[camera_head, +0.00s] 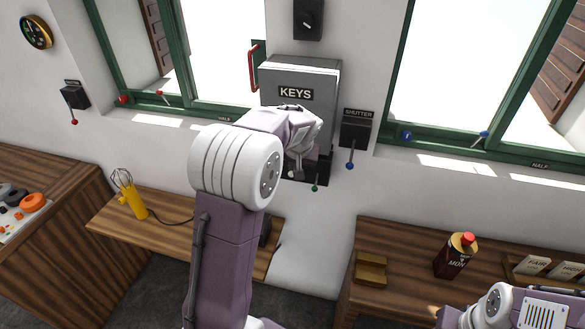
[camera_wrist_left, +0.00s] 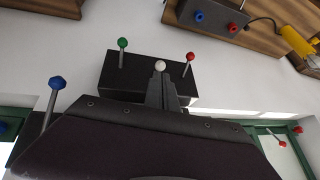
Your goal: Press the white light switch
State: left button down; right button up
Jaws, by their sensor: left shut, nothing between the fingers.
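The white light switch (camera_wrist_left: 160,66) is a white-tipped lever on a black panel (camera_wrist_left: 118,72), between a green-tipped lever (camera_wrist_left: 123,43) and a red-tipped lever (camera_wrist_left: 190,57) in the left wrist view. My left gripper (camera_wrist_left: 161,80) is shut and empty, with its tips right at the white knob; I cannot tell whether they touch. In the head view my left arm reaches up to the wall below the KEYS box, and the gripper (camera_head: 294,173) is partly hidden by its wrist. The green lever (camera_head: 315,188) shows there; my arm covers much of the panel.
The grey KEYS box (camera_head: 318,75) is above. A SHUTTER switch with a blue tip (camera_head: 350,166) is close on the right. Below are a wooden shelf (camera_head: 170,222) with a yellow tool (camera_head: 133,202), and a desk (camera_head: 400,240) with a dark red bottle (camera_head: 455,257).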

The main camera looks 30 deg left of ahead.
pick_arm(q)
jog(key=p+x, duration=0.1)
jog(key=x, duration=0.4)
jog(key=shift+f, duration=0.1)
